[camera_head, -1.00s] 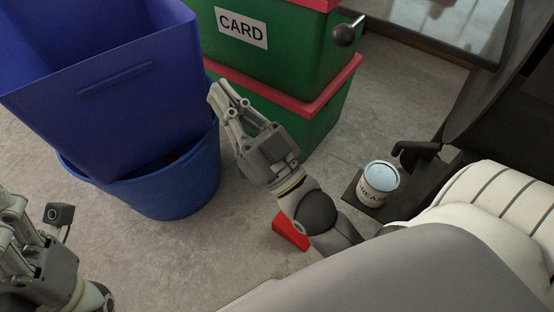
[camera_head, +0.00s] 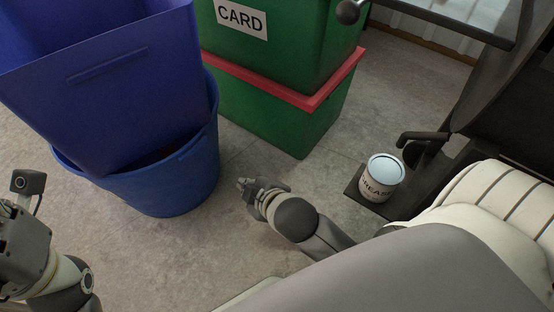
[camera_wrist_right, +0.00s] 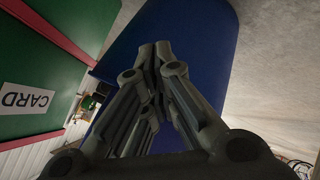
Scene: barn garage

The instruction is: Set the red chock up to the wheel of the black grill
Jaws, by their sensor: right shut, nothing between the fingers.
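The red chock does not show in either view now; my right arm covers the floor where it showed earlier. My right gripper (camera_head: 243,184) is low over the bare floor, right of the round blue tub. Its fingertips (camera_wrist_right: 155,50) meet in the right wrist view with nothing between them. A dark structure at the right edge, apparently the black grill (camera_head: 482,110), shows only in part. I cannot clearly make out its wheel. My left gripper (camera_head: 20,235) is at the left edge, with its fingers out of sight.
A blue bin (camera_head: 110,80) stands in a round blue tub (camera_head: 175,190) at left. Stacked green boxes with red rims (camera_head: 275,110) stand behind. A grease can (camera_head: 381,178) sits on a dark plate by the dark structure.

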